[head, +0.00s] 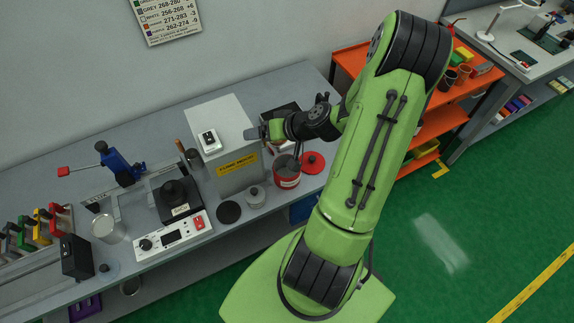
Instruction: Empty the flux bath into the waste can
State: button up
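A red can (287,174) with a pale label stands open-topped near the bench's front edge; it looks like the waste can. A red lid (314,163) with a dark knob lies to its right. I cannot tell for sure which vessel is the flux bath. A small grey lidded pot (255,196) stands left of the red can, with a black disc (229,212) beside it. My gripper (262,131) is above the bench, behind and above the red can, beside the tall grey box. It is small and seen edge-on, so its fingers and any held thing are unclear.
The tall grey box (223,125) with a yellow label stands left of my gripper. An orange shelf cart (437,122) stands right.

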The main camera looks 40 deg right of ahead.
aim_at(274, 145)
jog(key=shift+s+d+f+t, duration=0.1)
jog(key=shift+s+d+f, duration=0.1)
jog(key=shift+f, duration=0.3)
jog(key=shift+s+d+f+t, duration=0.1)
jog(key=shift+s+d+f, duration=0.1)
jog(key=shift+f, duration=0.25)
jog(key=shift+s+d+f+t, duration=0.1)
jog(key=shift+s+d+f, duration=0.1)
jog(key=shift+f, duration=0.3)
jog(key=shift+s+d+f+t+y+b, duration=0.1)
jog(key=shift+d+f+t+y+b, duration=0.1)
jog(key=shift+f+b, duration=0.4)
jog(key=shift+s+d+f+t+y+b, duration=0.1)
jog(key=shift+f+y+b, duration=0.1)
jog(key=shift+f+b, duration=0.35)
jog(key=shift+m+t+y, duration=0.3)
jog(key=shift+t, duration=0.3)
jog(key=shift+s+d+f+b, duration=0.15)
jog(key=shift+f+b, duration=1)
jog(key=shift+f, duration=0.3)
jog(key=shift+s+d+f+b, duration=0.1)
jog(key=shift+s+f+b, duration=0.05)
jog(key=shift+f+b, duration=1.15)
jog(key=shift+w+f+b, duration=0.15)
jog(key=shift+f+b, duration=0.3)
jog(key=shift+f, duration=0.3)
jog(key=shift+w+a+r+t+y, duration=0.1)
jog(key=shift+w+r+t+y, duration=0.05)
jog(key=shift+t+y, duration=0.15)
